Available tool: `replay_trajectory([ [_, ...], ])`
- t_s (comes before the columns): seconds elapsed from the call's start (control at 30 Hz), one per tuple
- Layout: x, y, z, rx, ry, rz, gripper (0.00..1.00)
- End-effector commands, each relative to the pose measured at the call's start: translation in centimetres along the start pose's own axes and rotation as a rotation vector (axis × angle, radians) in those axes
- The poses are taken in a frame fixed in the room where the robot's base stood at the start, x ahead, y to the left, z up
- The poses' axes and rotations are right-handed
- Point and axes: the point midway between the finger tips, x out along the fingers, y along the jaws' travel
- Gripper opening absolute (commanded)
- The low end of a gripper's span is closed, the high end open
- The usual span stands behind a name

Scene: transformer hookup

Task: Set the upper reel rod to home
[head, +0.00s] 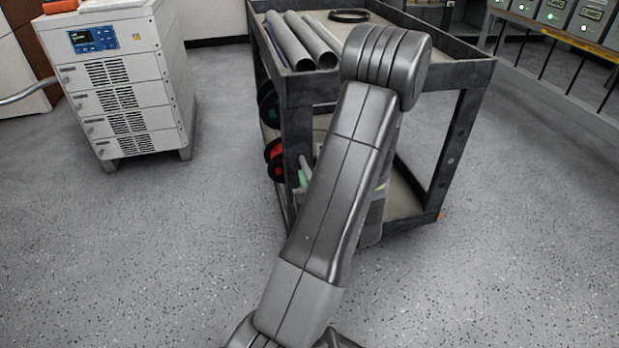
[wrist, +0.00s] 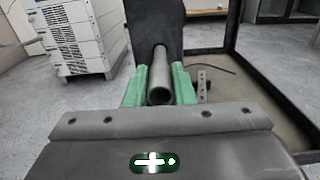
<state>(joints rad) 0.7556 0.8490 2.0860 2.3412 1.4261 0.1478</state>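A grey hollow reel rod (wrist: 160,78) shows in the wrist view, its open end toward the camera and its far end at a dark upright of the cart. The green fingers of my gripper (wrist: 160,88) lie along both sides of the rod and appear to touch it, so it looks shut on it. I cannot tell whether this is the upper or lower rod. In the head view, a green reel (head: 267,103) sits above a red reel (head: 275,158) at the cart's left side. My arm hides much of the cart and most of my gripper.
The dark cart (head: 465,75) has grey tubes (head: 300,40) and a black cable coil (head: 349,15) on top. A white cabinet (head: 125,85) stands to the left. A bench with several boxes (head: 553,12) is at the back right. The floor around is clear.

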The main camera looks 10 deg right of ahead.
Motion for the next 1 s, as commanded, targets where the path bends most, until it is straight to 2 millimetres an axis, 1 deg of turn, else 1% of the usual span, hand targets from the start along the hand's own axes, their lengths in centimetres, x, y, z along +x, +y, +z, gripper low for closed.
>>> replay_trajectory([
  [0.23, 0.2, 0.0, 0.0, -0.001, 0.0, 0.001, 0.0],
  [0.27, 0.5, 0.0, 0.0, -0.002, 0.0, 0.002, 0.0],
  [0.5, 4.2, 0.0, 0.0, -0.003, 0.0, 0.003, 0.0],
  [0.6, 4.9, 0.0, 0.0, -0.001, 0.0, 0.001, 0.0],
  [0.87, 5.1, -0.1, 0.1, -0.002, -0.003, -0.001, 0.0],
  [0.9, 5.1, -0.1, 0.1, -0.002, -0.003, -0.001, 0.25],
  [0.97, 5.1, -0.1, 0.1, -0.002, -0.003, -0.001, 0.36],
  [1.0, 5.1, -0.1, 0.1, -0.002, -0.003, -0.001, 0.44],
])
